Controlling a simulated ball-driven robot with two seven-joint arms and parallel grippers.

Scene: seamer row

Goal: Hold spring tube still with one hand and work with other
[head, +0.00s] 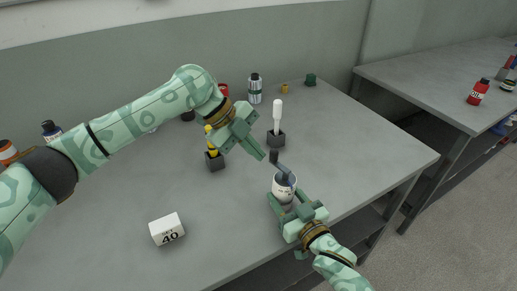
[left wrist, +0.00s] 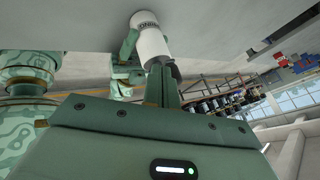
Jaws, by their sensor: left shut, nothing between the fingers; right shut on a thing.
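The spring tube (head: 284,190), a white cylinder with dark lettering, stands near the table's front edge. My right gripper (head: 284,206) is shut on it from the near side. A dark grey piece (head: 284,172) sticks out of its top and leans up to the left; I cannot tell what it is. My left gripper (head: 262,157) is shut and empty, with its fingertips just up and left of the dark piece; I cannot tell whether they touch. The left wrist view shows the white tube (left wrist: 152,42) beyond the left fingers (left wrist: 163,86), with its lettering partly turned away.
A white-handled tool (head: 277,115) and a yellow-handled tool (head: 210,135) stand in dark holders behind. A white box marked 40 (head: 167,229) sits front left. Bottles, including a white-and-dark one (head: 254,88), line the back. A second table (head: 440,80) is at right.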

